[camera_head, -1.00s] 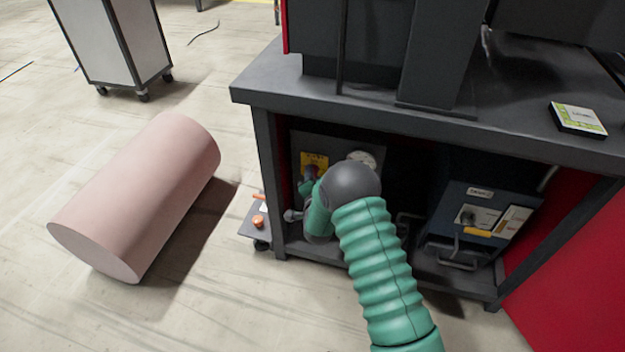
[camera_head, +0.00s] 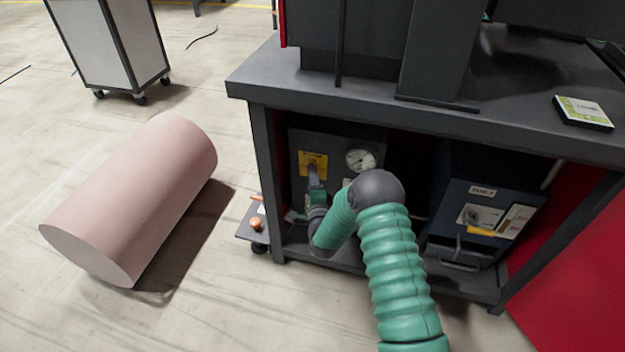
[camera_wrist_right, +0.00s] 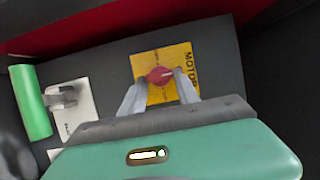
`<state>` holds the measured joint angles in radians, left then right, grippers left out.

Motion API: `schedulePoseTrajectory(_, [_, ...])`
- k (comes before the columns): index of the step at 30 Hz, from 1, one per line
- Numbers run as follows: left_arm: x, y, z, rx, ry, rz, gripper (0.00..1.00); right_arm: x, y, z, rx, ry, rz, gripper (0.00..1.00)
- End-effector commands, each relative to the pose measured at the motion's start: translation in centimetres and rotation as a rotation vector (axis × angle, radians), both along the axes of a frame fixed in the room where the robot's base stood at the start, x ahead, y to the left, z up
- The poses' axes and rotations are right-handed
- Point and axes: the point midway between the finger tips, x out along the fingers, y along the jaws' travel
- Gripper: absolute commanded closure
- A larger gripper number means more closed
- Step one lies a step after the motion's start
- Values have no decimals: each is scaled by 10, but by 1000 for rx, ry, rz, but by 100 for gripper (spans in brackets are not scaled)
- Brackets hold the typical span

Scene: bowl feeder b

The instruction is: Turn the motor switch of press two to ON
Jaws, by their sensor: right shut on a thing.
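The motor switch (camera_wrist_right: 160,76) is a red knob on a yellow plate (camera_wrist_right: 180,57) lettered "MOTOR" in the right wrist view. In the head view the yellow plate (camera_head: 312,160) sits on the dark panel inside the press bench, left of a round gauge. My right gripper (camera_wrist_right: 160,81) is shut on the red knob, one finger on each side of it. In the head view my green right arm reaches into the bench, and the right gripper (camera_head: 314,178) is small in front of the yellow plate. The knob's own setting is hard to read. My left gripper is not in view.
The gauge (camera_head: 360,160) is right of the plate. A blue-grey box (camera_head: 482,215) with a lever stands at the right inside the bench. The dark bench top (camera_head: 420,110) overhangs my arm. A pink cylinder (camera_head: 135,200) lies on the floor left.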

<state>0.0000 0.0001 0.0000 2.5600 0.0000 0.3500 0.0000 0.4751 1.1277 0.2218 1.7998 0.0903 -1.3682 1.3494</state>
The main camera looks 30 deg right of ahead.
Motion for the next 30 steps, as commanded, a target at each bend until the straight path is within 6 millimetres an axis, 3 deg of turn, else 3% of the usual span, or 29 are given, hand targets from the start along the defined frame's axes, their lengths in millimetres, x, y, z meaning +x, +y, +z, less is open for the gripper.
schedulePoseTrajectory(11, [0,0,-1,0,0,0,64,-4,-3,-6,7,11,-9,100])
schedulePoseTrajectory(12, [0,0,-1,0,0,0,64,-4,-3,-7,7,11,-9,60])
schedulePoseTrajectory(17, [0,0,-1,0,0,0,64,-3,-2,-5,5,8,-6,41])
schedulePoseTrajectory(26, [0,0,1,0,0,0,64,-3,0,-2,4,4,-3,41])
schedulePoseTrajectory(30, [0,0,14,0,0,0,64,-18,7,1,5,5,-3,41])
